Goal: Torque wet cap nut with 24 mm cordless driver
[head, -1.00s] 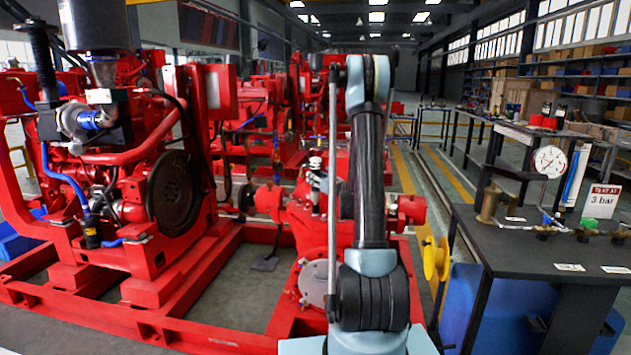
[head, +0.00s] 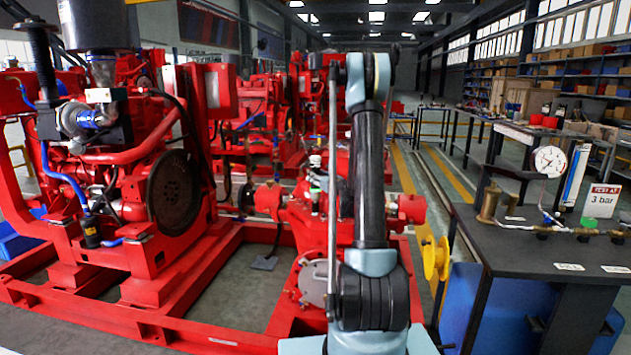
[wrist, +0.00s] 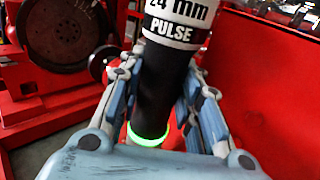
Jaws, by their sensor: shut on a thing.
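In the wrist view, my gripper (wrist: 163,66) is shut around the black body of the cordless driver (wrist: 160,92). The driver has a white band marked "24 mm PULSE" at the top of the picture. A ring near my palm glows green. The driver's socket end is out of the picture. I cannot make out the wet cap nut in either view.
A red engine with a dark flywheel (head: 180,193) stands on a red frame at left. At right, a dark bench (head: 530,250) carries a pressure gauge (head: 550,160) and a "TEST AT 3 bar" sign (head: 601,200). A yellow reel (head: 435,258) hangs beside the bench.

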